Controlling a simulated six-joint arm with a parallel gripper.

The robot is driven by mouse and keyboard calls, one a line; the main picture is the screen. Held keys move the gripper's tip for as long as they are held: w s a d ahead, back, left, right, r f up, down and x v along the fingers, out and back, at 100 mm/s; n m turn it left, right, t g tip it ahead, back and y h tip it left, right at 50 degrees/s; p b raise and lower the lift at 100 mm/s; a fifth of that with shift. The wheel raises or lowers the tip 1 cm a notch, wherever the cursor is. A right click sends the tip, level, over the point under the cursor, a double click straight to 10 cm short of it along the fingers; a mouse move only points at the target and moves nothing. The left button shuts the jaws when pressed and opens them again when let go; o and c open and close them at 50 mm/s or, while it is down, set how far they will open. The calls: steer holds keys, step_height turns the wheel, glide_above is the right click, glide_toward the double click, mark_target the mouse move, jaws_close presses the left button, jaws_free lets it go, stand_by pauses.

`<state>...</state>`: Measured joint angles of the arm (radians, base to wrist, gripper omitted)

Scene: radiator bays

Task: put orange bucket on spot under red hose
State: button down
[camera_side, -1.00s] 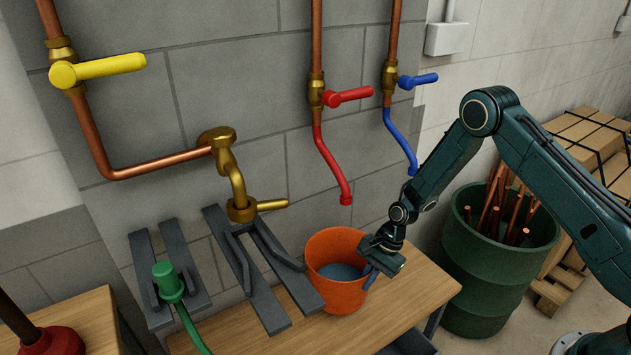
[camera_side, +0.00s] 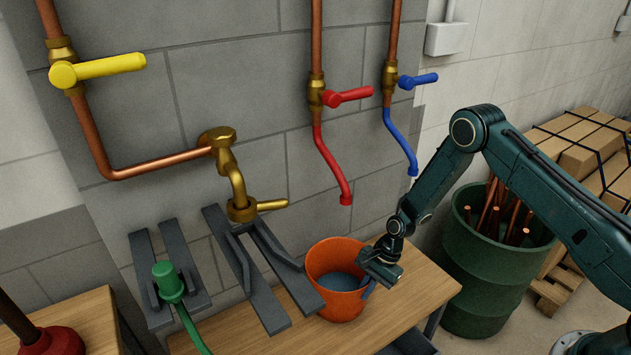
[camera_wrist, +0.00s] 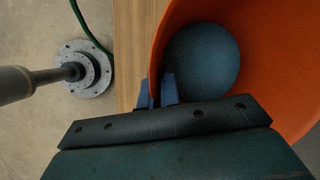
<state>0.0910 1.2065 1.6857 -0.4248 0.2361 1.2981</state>
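The orange bucket (camera_side: 335,308) is upright over the wooden bench, just below the open end of the red hose (camera_side: 332,160). I cannot tell whether its base touches the bench. A blue-grey round surface shows inside it. My gripper (camera_side: 368,287) is at the bucket's right side, with its blue fingers on either side of the wall. In the wrist view the fingers (camera_wrist: 157,92) pinch the rim of the bucket (camera_wrist: 270,45). The spot under the red hose is not visible; the bucket may cover it.
The blue hose (camera_side: 402,140) hangs to the right. Grey brackets (camera_side: 265,300) lie left of the bucket, close to it, under a brass tap (camera_side: 240,200). A green nozzle (camera_side: 168,282) sits further left. The bench (camera_side: 420,295) is clear on the right; a green barrel (camera_side: 485,275) stands beyond.

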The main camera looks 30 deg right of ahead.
steer(key=c, duration=1.6)
jaws_free()
steer(key=shift+r, duration=0.2)
steer(key=v, duration=1.2)
